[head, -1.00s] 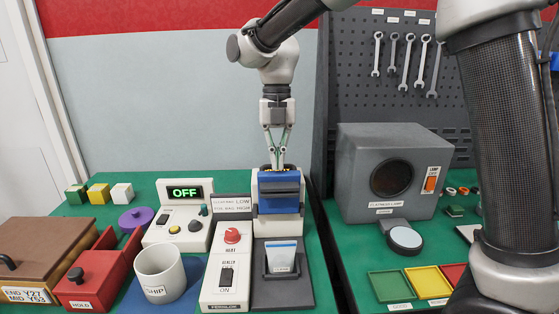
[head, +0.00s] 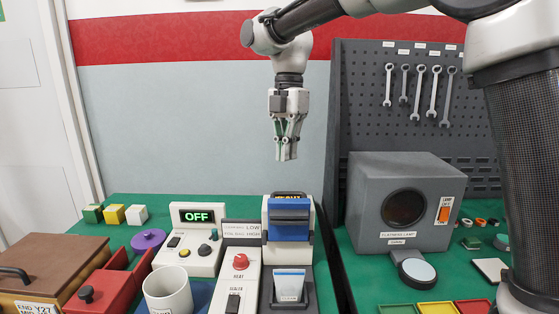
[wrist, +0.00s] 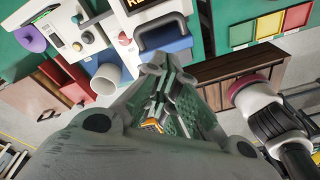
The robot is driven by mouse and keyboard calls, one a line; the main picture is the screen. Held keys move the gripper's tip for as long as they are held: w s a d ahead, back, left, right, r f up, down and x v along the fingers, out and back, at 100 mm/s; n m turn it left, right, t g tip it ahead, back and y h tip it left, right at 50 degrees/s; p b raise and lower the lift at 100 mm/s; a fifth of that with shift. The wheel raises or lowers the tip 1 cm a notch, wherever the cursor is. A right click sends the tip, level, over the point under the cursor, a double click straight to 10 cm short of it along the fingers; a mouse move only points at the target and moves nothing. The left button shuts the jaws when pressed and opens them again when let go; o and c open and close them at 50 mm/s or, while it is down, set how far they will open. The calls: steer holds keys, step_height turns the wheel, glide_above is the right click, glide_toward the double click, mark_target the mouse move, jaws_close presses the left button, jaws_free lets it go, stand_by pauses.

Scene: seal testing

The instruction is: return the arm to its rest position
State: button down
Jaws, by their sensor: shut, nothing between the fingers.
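My gripper (head: 286,153) hangs in the air in the head view, fingers pointing down, above the blue-fronted sealing unit (head: 289,219) and clear of it. Its fingers are together with nothing between them. In the wrist view my gripper (wrist: 165,85) fills the middle, and the blue part of the sealing unit (wrist: 165,33) lies beyond it, tilted in the picture. The upper arm reaches in from the top right of the head view.
On the green bench stand an OFF display box (head: 195,240), a white cup (head: 168,290), a red box (head: 100,290), and a pouch (head: 289,285) in a dark holder. A grey lamp box (head: 404,205) and a wrench pegboard (head: 415,110) stand right. Free air surrounds my gripper.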

steer(key=d+f+m, duration=0.1)
steer(key=m, duration=0.1)
steer(key=s+d+f+m, duration=0.1)
steer(key=m, duration=0.2)
steer(key=s+d+f+m, duration=0.1)
steer(key=d+m, duration=0.1)
steer(key=shift+m, duration=0.3)
steer(key=s+d+m+t, duration=0.2)
steer(key=s+d+m, duration=0.4)
steer(key=d, duration=0.4)
steer(key=s+d+f+m+t, duration=0.1)
steer(key=s+d+m+t, duration=0.1)
steer(key=s+d+m, duration=0.5)
steer(key=s+d+m+t, duration=0.2)
steer(key=s+d+m, duration=0.4)
steer(key=d, duration=0.7)
steer(key=shift+s+f+m, duration=0.35)
steer(key=shift+m, duration=0.55)
